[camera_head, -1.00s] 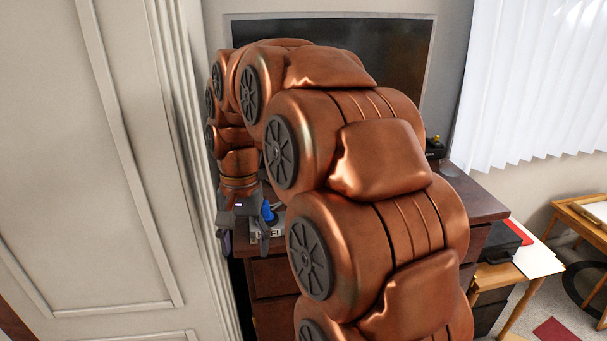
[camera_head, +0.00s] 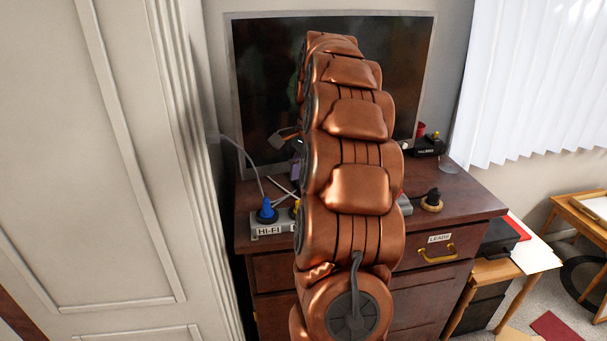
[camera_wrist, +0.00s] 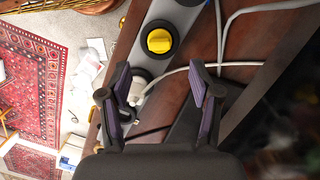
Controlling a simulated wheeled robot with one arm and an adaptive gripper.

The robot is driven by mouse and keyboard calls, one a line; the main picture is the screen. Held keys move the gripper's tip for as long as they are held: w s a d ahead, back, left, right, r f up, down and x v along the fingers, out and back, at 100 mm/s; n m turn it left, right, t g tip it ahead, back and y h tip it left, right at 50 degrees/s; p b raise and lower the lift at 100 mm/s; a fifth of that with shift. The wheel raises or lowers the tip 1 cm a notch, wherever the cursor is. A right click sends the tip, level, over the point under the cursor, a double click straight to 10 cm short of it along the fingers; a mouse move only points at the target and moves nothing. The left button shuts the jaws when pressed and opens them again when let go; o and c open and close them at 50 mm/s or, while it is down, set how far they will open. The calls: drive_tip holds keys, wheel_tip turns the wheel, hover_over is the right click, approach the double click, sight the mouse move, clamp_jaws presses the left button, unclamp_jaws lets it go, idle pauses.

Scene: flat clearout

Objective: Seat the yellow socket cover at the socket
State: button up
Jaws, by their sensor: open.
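The yellow socket cover (camera_wrist: 160,41) shows in the wrist view as a round yellow piece with a raised grip. It sits on the grey power strip (camera_wrist: 166,14), beyond my fingertips; I cannot tell whether it is fully in. A sliver of yellow (camera_head: 296,204) shows beside my arm in the head view, on the strip labelled HI-FI (camera_head: 285,226). My gripper (camera_wrist: 161,76) is open, its purple-padded fingers apart, and holds nothing. A white plug (camera_wrist: 139,88) in the strip shows between the fingers. In the head view my gripper (camera_head: 287,146) is partly hidden by my arm.
A blue plug (camera_head: 266,212) with a pale cable stands at the strip's left end. A black plug on a round tan piece (camera_head: 432,200) lies at the right of the dresser top (camera_head: 468,200). A dark screen (camera_head: 265,90) stands behind. White cables (camera_wrist: 240,64) cross near my fingers.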

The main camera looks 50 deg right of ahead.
sight(299, 203)
drive_tip(key=shift+a+f+p, duration=0.2)
drive_tip(key=shift+f+p, duration=0.1)
drive_tip(key=shift+f, duration=0.85)
drive_tip(key=shift+a+f+p, duration=0.2)
drive_tip(key=shift+f+p, duration=0.15)
drive_tip(key=shift+f, duration=0.75)
drive_tip(key=shift+a+f+p, duration=0.2)
drive_tip(key=shift+f+p, duration=0.1)
drive_tip(key=shift+f, duration=0.85)
clamp_jaws()
drive_tip(key=shift+w+r, duration=0.1)
drive_tip(key=shift+r, duration=1.15)
